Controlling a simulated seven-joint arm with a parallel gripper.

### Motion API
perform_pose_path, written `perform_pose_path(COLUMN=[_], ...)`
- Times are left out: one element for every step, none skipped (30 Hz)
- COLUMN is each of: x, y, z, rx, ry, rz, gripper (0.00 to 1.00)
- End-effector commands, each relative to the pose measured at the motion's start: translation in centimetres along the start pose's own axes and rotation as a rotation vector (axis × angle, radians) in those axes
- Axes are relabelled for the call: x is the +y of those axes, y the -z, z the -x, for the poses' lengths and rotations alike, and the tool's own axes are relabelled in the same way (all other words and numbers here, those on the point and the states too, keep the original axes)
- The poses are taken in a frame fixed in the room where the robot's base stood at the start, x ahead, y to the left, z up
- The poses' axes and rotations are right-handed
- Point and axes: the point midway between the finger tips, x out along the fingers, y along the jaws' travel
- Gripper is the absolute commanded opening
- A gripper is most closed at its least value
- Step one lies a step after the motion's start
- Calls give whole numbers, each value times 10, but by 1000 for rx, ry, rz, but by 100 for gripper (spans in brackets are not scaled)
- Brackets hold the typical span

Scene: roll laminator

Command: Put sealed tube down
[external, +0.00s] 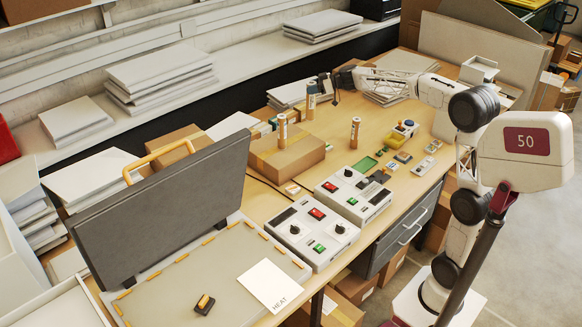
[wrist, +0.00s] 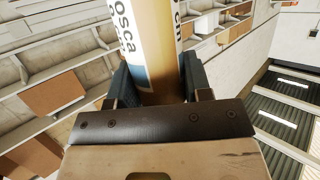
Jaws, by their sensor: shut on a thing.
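My gripper (external: 323,86) is shut on a brown tube with a white and blue printed label. In the wrist view the tube (wrist: 155,45) stands between the two dark fingers, and its top runs out of the picture. In the external view the held tube (external: 311,101) is upright at the back of the wooden table, beyond the cardboard box. I cannot tell whether its lower end touches anything. A second similar tube (external: 283,131) stands upright on the cardboard box (external: 267,158). A third tube (external: 355,132) stands upright on the table to the right of the box.
The wooden table (external: 330,133) has some bare room around the third tube. Two control boxes (external: 313,232) (external: 352,196) stand in front. A large grey lid (external: 165,205) is raised at left. A green tray (external: 367,164) and small items lie at right.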

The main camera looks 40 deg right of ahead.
Motion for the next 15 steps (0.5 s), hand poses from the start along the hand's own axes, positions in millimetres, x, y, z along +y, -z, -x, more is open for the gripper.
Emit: perform_pose_path(x=[0, 0, 0, 0, 0, 0, 0, 0, 0, 0, 0, 0, 0, 0, 0], y=[-7, -13, -19, -24, -30, -37, -44, -51, -59, -66, -76, -86, -93, -101, -110], z=[-2, -4, -6, -7, -9, -11, -14, -15, -18, -20, -23, -26, -28, -31, -34], rx=[0, 0, 0, 0, 0, 0, -1, -1, 0, -1, -2, -1, -2, -2, 0], ry=[0, 0, -1, -1, -1, -2, -1, -2, -2, -2, -1, -2, -2, -1, -2], rz=[-2, -2, -1, -2, -2, -2, -3, -2, -3, -2, -4, -4, -4, -3, -3], gripper=[5, 5, 5, 5, 5, 5, 5, 5, 5, 5, 5, 5, 5, 5, 5])
